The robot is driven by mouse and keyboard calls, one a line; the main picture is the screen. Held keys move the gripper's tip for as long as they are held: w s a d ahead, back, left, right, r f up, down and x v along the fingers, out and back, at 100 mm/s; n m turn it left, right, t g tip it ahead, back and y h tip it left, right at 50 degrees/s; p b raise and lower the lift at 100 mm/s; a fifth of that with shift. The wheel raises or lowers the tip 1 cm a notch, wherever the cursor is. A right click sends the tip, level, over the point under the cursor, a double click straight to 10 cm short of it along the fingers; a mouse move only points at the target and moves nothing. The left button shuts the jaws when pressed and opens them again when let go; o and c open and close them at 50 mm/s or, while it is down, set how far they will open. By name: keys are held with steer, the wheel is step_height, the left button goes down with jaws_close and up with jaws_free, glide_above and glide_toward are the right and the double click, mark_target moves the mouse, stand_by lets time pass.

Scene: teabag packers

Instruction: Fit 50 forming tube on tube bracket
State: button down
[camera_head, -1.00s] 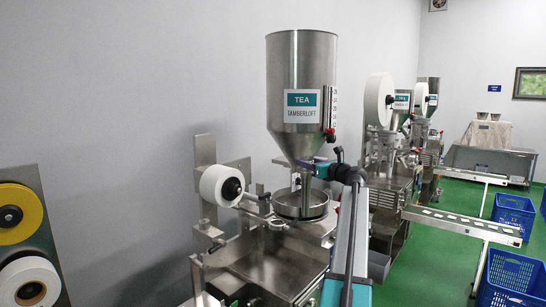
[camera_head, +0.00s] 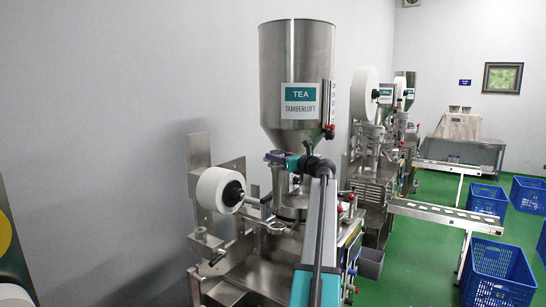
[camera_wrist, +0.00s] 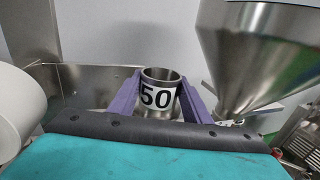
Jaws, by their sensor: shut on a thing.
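The 50 forming tube (camera_wrist: 157,98) is a short, shiny steel cylinder with a white label reading "50". It stands roughly upright in the wrist view, its open rim at the top. My gripper (camera_wrist: 160,86) has its two purple fingers shut on the tube, one on each side. In the head view my wrist (camera_head: 296,162) is just under the hopper's cone, and the tube cannot be made out there.
The steel tea hopper (camera_head: 297,75) stands close above my wrist and to the right of the tube in the wrist view (camera_wrist: 262,50). A white paper roll (camera_head: 219,190) is at the left. Further packing machines (camera_head: 372,150) and blue crates (camera_head: 498,272) stand to the right on the green floor.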

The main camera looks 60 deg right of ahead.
steer(key=shift+r+p, duration=0.15)
steer(key=shift+p, duration=0.15)
steer(key=b, duration=0.2)
glide_above(280, 182)
steer(key=w, duration=0.1)
steer(key=shift+d+f, duration=0.15)
steer(key=shift+f, duration=2.75)
steer(key=shift+p, duration=0.4)
stand_by(0.3)
steer(key=shift+f+b, duration=1.15)
steer(key=shift+f, duration=1.55)
stand_by(1.0)
